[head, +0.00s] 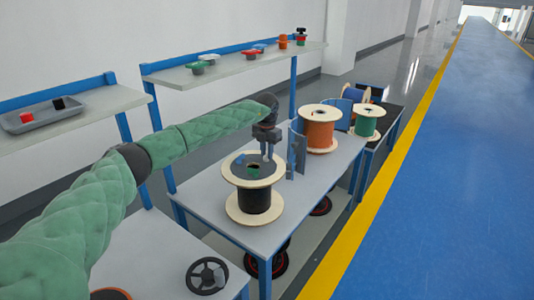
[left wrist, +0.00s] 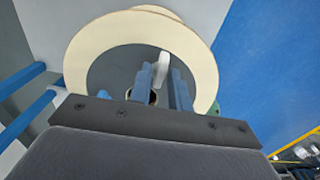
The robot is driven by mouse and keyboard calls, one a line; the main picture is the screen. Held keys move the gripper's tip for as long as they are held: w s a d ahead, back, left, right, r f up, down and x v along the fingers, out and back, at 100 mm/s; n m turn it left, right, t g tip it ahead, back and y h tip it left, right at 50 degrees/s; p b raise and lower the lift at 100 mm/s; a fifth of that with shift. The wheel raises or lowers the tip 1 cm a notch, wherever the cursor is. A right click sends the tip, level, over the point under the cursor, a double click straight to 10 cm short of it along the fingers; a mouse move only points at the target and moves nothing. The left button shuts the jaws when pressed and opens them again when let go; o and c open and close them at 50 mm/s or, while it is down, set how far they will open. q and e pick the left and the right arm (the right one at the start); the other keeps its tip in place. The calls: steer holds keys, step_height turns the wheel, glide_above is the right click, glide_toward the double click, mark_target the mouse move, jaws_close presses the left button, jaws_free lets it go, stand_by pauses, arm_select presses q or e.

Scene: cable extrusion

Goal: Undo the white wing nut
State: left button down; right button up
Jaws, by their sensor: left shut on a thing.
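My left gripper (head: 267,156) is at the top of a spool (head: 240,213) of black cable with cream flanges, standing upright on a grey table. Its fingers point down at the grey disc (head: 240,164) on the spool's upper flange. In the left wrist view the blue-grey fingers (left wrist: 160,88) are shut on the white wing nut (left wrist: 161,66), which shows between them. The wing nut is too small and covered to make out in the head view. A dark round hole (left wrist: 153,98) shows behind the fingers. My right gripper is not in view.
Blue-grey upright plates (head: 299,155) stand just right of the spool. An orange spool (head: 319,133) and a green spool (head: 367,122) stand farther back. A black handwheel (head: 207,276) lies on the nearer table. A shelf (head: 230,70) with small coloured parts runs behind.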

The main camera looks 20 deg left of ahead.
arm_select(q)
steer(key=shift+n, duration=0.9)
steer(key=n, duration=0.3)
steer(key=shift+a+n, duration=0.1)
steer(key=shift+n, duration=1.5)
steer(key=shift+a+n, duration=0.1)
steer(key=shift+n, duration=1)
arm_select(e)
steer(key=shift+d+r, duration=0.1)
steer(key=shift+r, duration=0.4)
arm_select(q)
steer(key=shift+n, duration=0.4)
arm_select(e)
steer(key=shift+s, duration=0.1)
arm_select(q)
steer(key=c, duration=1.3)
jaws_free()
